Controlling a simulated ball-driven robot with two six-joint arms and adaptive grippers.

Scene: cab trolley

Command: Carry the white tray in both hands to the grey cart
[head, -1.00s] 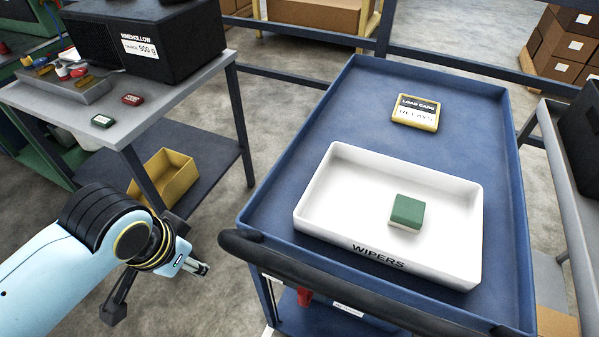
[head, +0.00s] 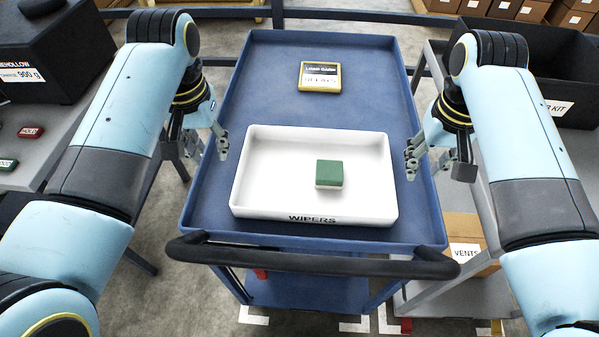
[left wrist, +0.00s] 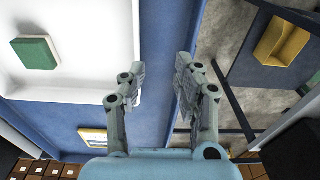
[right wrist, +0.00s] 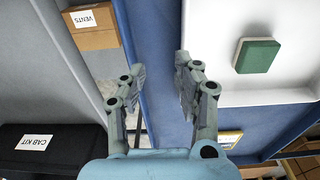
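The white tray (head: 275,185), labelled WIPERS, rests flat on the blue cart (head: 350,110). A green-topped block (head: 329,172) lies in it, right of centre. My left gripper (head: 208,147) is open and empty by the tray's left side; the left wrist view shows its open fingers (left wrist: 160,75) over the blue bed beside the tray wall. My right gripper (head: 428,162) is open and empty off the tray's right side; its fingers (right wrist: 160,75) also show apart over the blue bed. A grey surface (right wrist: 45,85) lies right of the blue cart, largely hidden by my arm in the head view.
A yellow RELAYS box (head: 320,77) lies behind the tray. A black CAB KIT bin (head: 560,95) stands on the right grey surface, with a VENTS carton (head: 465,232) lower down. A grey table (head: 45,150) stands left. The blue cart's dark handle (head: 310,260) crosses in front.

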